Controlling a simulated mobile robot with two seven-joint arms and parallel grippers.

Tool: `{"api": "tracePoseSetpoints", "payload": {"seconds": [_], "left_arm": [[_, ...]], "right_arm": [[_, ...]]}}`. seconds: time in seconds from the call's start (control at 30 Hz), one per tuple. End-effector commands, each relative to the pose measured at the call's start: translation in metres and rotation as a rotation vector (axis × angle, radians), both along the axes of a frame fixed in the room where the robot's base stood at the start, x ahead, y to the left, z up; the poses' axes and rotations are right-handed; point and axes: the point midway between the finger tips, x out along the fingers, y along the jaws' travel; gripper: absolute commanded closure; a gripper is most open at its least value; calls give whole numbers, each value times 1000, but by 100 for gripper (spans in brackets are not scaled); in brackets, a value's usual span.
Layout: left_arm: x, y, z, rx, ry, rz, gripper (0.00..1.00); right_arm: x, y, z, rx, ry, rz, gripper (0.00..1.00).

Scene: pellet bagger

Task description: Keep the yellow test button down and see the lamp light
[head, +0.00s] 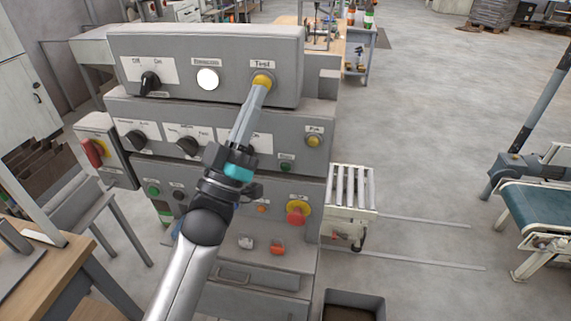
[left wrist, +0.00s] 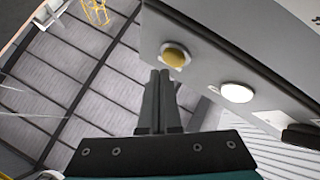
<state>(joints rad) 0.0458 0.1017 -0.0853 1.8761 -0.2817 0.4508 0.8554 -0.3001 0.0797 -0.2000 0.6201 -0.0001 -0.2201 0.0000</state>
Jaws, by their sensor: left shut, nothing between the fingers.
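The yellow test button (head: 262,80) sits at the right of the machine's top panel, under a "Test" label. It also shows in the left wrist view (left wrist: 174,57). My left gripper (head: 265,86) is shut and empty, with its fingertips at the button's lower edge in the head view. In the left wrist view the fingertips (left wrist: 160,72) overlap or nearly meet the button's edge; I cannot tell whether they press it. The round lamp (head: 207,78) left of the button is bright white, also in the left wrist view (left wrist: 237,92); I cannot be sure it is lit. My right gripper is out of view.
A black Off/On knob (head: 149,82) is left of the lamp. Lower panels carry more knobs, a red-and-yellow stop button (head: 298,210) and a red side switch (head: 93,152). A roller stand (head: 350,187) stands right of the machine. Open floor lies further right.

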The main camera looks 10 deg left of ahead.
Motion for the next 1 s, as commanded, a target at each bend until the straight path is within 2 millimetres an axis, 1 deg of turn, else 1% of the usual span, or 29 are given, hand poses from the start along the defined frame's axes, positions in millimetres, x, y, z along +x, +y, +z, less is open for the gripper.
{"api": "tracePoseSetpoints", "payload": {"seconds": [0.33, 0.8, 1.0], "left_arm": [[-3, 0, 0, 0, 0, 0, 100], [-46, 2, 1, 0, 1, 0, 100], [-51, 2, 0, 0, -1, 0, 100]], "right_arm": [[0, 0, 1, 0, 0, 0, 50], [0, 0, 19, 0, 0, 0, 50], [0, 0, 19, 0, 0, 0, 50]]}}
